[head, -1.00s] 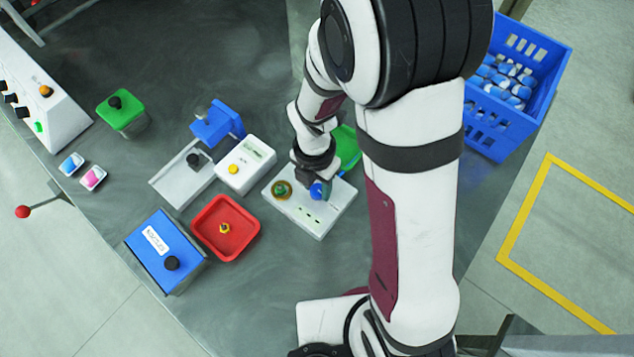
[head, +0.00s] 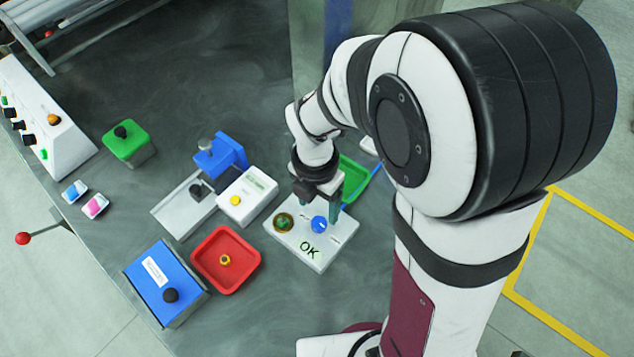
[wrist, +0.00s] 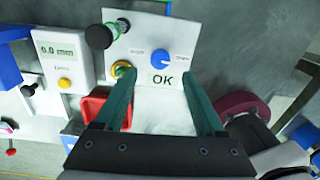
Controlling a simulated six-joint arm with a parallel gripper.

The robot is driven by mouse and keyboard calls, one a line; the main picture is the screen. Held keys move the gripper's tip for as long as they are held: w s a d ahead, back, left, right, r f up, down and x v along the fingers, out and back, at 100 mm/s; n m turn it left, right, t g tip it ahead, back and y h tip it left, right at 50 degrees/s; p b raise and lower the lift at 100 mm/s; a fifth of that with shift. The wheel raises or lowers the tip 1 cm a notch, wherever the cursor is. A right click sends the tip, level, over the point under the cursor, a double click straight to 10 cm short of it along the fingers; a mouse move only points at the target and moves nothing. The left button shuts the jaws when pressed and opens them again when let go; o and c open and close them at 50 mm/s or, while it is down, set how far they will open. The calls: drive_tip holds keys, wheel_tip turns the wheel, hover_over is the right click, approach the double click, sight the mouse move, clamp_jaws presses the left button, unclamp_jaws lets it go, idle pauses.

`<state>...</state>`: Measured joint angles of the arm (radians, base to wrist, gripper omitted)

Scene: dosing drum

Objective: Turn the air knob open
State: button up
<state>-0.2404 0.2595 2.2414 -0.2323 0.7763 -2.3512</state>
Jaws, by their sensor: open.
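The blue knob (head: 319,224) sits on a white panel (head: 280,240) with a small label on each side. It also shows in the wrist view (wrist: 161,59), with a pale pointer mark on its face. The panel reads "OK" in dark letters just below it. A brass ring with a green centre (head: 283,222) sits left of the knob. My gripper (wrist: 157,80) is open and empty. In the head view its fingers (head: 322,203) hang just above and behind the blue knob, apart from it as far as I can tell.
A white box with a display and yellow button (head: 247,195) stands left of the panel. A red tray (head: 225,282) is at the lower left, beside a blue box (head: 165,278). A green tray (head: 355,180) lies behind my gripper. The table in front of the panel is clear.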

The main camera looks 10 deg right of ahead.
sight(316, 221)
wheel_tip(316, 221, up, 10)
drive_tip(key=s+d+m+y, duration=0.1)
drive_tip(key=s+m, duration=0.6)
drive_tip(key=m, duration=0.9)
drive_tip(key=s+d+m+y, duration=0.1)
drive_tip(key=s+m, duration=0.7)
drive_tip(key=m, duration=0.9)
drive_tip(key=shift+s+d+r, duration=0.3)
drive_tip(key=shift+d+r, duration=0.05)
drive_tip(key=shift+d, duration=0.2)
